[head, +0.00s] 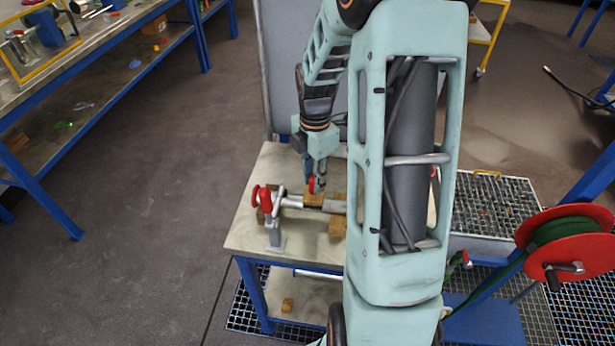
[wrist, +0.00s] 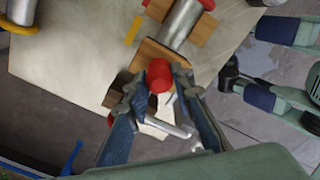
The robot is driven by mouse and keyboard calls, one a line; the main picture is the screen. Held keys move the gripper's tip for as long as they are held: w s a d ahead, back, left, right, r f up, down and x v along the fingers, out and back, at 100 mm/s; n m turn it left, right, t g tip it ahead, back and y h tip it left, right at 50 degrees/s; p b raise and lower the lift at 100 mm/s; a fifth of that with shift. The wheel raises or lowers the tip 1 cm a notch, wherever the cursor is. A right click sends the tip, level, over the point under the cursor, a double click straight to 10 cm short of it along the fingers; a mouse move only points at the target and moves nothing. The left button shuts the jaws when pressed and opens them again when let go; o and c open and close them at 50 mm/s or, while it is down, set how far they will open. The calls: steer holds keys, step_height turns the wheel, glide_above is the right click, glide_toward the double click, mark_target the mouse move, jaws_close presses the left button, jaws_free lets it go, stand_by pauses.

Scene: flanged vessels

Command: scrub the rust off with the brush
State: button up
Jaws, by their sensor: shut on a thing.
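My gripper (head: 319,183) is over the work table, with its fingers pointing down. In the wrist view its fingertips (wrist: 159,88) are closed around a short red cylinder (wrist: 159,75), which also shows in the head view (head: 311,185). A wooden block (wrist: 158,55) lies right by the red piece; I cannot tell whether the two are one brush. No bristles show. A grey metal pipe (head: 335,206) lies level across wooden blocks, and its far part shows in the wrist view (wrist: 182,20). I cannot make out rust on it.
The table top (head: 252,235) is bare at the front left. A red hose reel (head: 570,240) is at the right. A workbench (head: 100,45) is at the left.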

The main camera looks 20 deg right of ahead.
steer(key=shift+w+a+r, duration=0.1)
steer(key=shift+w+a, duration=0.45)
steer(key=shift+a, duration=0.25)
steer(key=shift+w+a, duration=0.5)
steer(key=shift+a, duration=0.3)
steer(key=shift+s+d+p, duration=0.25)
steer(key=shift+s+d, duration=0.3)
steer(key=shift+d, duration=0.3)
steer(key=shift+s+d+p, duration=0.25)
steer(key=shift+s+d, duration=0.35)
steer(key=shift+d, duration=0.2)
steer(key=shift+s+d+p, duration=0.25)
steer(key=shift+s+d, duration=0.3)
steer(key=shift+d, duration=0.3)
steer(key=shift+w+a, duration=0.5)
steer(key=shift+a, duration=0.2)
steer(key=shift+w+a, duration=0.45)
steer(key=shift+a, duration=0.2)
steer(key=shift+w+a, duration=0.4)
steer(key=shift+a, duration=0.2)
steer(key=shift+w+a, duration=0.35)
steer(key=shift+a, duration=0.25)
steer(key=shift+s+d+p, duration=0.35)
steer(key=shift+s+d, duration=0.2)
steer(key=shift+d, duration=0.35)
steer(key=shift+s+d+p, duration=0.35)
steer(key=shift+s+d, duration=0.2)
steer(key=shift+d, duration=0.3)
steer(key=shift+r, duration=0.15)
